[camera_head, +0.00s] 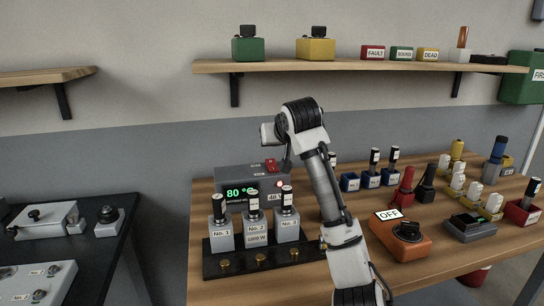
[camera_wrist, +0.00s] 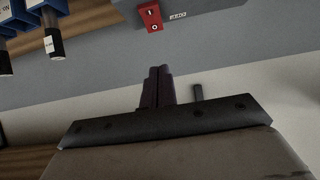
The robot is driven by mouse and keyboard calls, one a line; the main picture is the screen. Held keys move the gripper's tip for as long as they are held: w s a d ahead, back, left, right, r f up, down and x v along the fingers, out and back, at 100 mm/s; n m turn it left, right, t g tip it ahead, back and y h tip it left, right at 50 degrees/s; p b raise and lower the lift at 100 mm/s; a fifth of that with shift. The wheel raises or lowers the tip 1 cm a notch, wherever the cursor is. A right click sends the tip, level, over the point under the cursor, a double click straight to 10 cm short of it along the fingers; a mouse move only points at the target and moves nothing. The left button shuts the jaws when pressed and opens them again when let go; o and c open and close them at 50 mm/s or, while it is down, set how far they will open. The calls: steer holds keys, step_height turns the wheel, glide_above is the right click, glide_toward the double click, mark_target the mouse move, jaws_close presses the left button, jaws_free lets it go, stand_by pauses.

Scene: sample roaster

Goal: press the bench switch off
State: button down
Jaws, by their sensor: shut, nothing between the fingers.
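A red rocker switch marked I and O (camera_wrist: 151,17) shows at the top edge of the wrist view, on a grey box (camera_wrist: 194,10) with a small label beside it. In the head view the red switch (camera_head: 270,165) is at the top of the grey controller box (camera_head: 226,180), whose green display reads 80 °C. Which side of the rocker is pressed in, I cannot tell. My gripper (camera_wrist: 160,72) is shut and empty, its dark fingers apart from the switch in the wrist picture. In the head view my arm mostly hides the fingers.
Three grey numbered units (camera_head: 253,229) stand on a black base (camera_head: 232,266) before the box. Blue holders (camera_head: 369,180) stand behind right. An orange box with an OFF sign and black knob (camera_head: 407,232) is right of my arm. A shelf (camera_head: 340,65) runs above.

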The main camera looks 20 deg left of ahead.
mark_target(270, 162)
steer(key=p+x, duration=0.1)
steer(key=x, duration=0.4)
steer(key=shift+w+a+f, duration=0.15)
steer(key=shift+w+a, duration=0.05)
steer(key=shift+w, duration=0.1)
steer(key=f, duration=0.2)
steer(key=f+p, duration=0.1)
steer(key=shift+w+a+f, duration=0.25)
steer(key=shift+w, duration=0.15)
steer(key=shift+a+f, duration=0.1)
steer(key=shift+f, duration=0.35)
steer(key=shift+w+r, duration=0.1)
steer(key=shift+r, duration=0.05)
steer(key=p, duration=0.3)
steer(key=shift+w+a+g+h, duration=0.1)
steer(key=shift+g+h, duration=0.2)
steer(key=shift+g, duration=0.1)
steer(key=shift+f, duration=0.45)
steer(key=shift+w+r, duration=0.1)
steer(key=shift+w, duration=0.05)
steer(key=shift+w+a+r+p, duration=0.1)
steer(key=shift+w+a+p, duration=0.05)
steer(key=shift+p, duration=0.15)
steer(key=shift+w+a+p, duration=0.3)
steer(key=shift+w+p, duration=0.1)
steer(key=shift+p, duration=0.1)
